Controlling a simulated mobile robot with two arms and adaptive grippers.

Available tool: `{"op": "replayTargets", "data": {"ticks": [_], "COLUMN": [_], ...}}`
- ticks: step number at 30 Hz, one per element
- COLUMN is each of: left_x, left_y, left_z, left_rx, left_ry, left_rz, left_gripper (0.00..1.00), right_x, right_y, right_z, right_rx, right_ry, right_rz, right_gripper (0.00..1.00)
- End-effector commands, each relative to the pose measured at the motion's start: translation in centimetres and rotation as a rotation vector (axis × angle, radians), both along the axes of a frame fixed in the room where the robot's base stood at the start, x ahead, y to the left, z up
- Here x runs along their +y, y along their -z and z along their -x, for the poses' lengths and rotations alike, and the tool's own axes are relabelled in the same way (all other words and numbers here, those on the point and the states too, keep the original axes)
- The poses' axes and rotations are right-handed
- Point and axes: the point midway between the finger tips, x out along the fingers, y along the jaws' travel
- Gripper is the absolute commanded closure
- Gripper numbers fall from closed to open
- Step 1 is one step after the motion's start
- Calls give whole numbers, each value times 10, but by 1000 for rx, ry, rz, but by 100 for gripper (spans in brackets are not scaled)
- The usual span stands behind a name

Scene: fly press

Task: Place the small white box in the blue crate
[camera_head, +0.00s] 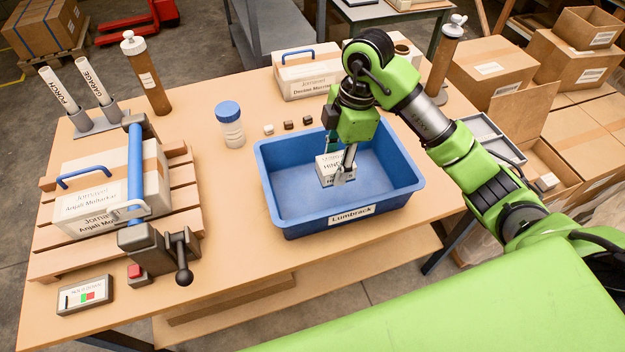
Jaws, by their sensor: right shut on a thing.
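The small white box (328,171) has dark lettering on it. My right gripper (341,168) is shut on it. The gripper points down, and the box shows inside the outline of the blue crate (284,217). I cannot tell whether the box touches the crate floor or hangs just above it. The blue crate stands on the wooden table with a label reading "Lumbrack" on its front wall. Part of the box is hidden by the gripper fingers. My left gripper is not in view.
A white case (307,75) is at the back. A press with a blue bar (135,165) and another white case (104,194) fill the left.

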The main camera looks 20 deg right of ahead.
Motion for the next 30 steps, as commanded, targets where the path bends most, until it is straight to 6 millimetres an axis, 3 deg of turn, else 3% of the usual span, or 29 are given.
{"op": "replayTargets", "data": {"ticks": [4, 12, 16, 22, 30], "left_x": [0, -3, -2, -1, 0], "left_y": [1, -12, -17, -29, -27], "left_z": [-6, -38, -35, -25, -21], "left_rx": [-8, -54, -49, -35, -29], "left_ry": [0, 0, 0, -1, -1], "left_rz": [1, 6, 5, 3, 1], "left_gripper": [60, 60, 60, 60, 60], "right_x": [24, 41, 50, 48, 48], "right_y": [27, 51, 63, 88, 92], "right_z": [-9, -20, -23, -23, -24], "right_rx": [6, 1, 4, 1, -2], "right_ry": [-3, -1, -1, -1, -1], "right_rz": [-5, 0, 0, 0, 1], "right_gripper": [92, 92, 92, 92, 92]}}
